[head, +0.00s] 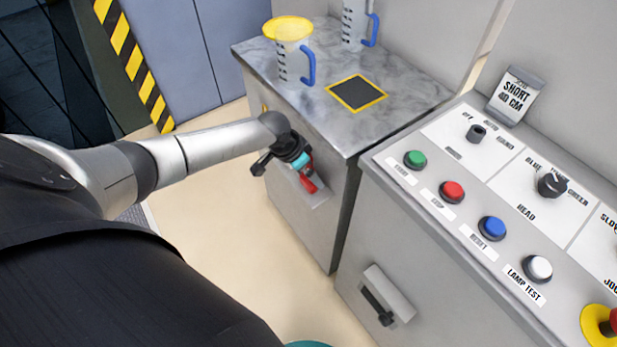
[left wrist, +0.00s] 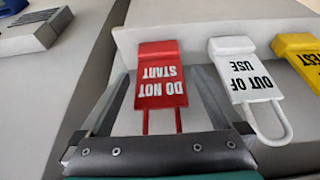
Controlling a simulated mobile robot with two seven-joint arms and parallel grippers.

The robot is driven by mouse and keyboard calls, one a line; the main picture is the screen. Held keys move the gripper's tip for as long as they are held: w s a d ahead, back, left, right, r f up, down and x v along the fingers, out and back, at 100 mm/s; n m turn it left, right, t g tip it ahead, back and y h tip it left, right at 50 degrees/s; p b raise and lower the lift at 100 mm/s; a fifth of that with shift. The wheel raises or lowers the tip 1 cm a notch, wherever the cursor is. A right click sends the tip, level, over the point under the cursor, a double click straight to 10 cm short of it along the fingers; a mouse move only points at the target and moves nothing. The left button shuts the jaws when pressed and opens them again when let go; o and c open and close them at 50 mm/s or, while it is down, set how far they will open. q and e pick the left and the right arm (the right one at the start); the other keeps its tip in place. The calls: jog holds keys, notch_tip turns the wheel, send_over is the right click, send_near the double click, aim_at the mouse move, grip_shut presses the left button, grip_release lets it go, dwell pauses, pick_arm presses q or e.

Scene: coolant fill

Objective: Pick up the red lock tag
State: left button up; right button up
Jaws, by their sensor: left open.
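The red lock tag (left wrist: 160,85) reads "DO NOT START" upside down in the left wrist view, with its thin shackle toward the gripper. It stands against a pale grey holder panel (left wrist: 135,45). My left gripper (head: 300,165) is open at the cabinet's front, with its two fingers on either side of the red tag in the left wrist view. I cannot tell whether they touch it. In the head view, red (head: 308,183) shows just below the gripper, partly covered. My right gripper is not in view.
A white "OUT OF USE" tag (left wrist: 242,75) is close to the right finger, with a yellow tag (left wrist: 302,58) beyond it. Jugs, one with a yellow top (head: 291,50), stand on the marbled cabinet top (head: 400,95). A button console (head: 440,235) is at right.

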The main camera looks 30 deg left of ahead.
pick_arm(q)
jog(key=shift+w+d+f, duration=0.1)
jog(key=shift+w+f, duration=0.1)
jog(key=shift+f, duration=0.25)
jog(key=shift+r, duration=0.1)
jog(key=c, duration=1.5)
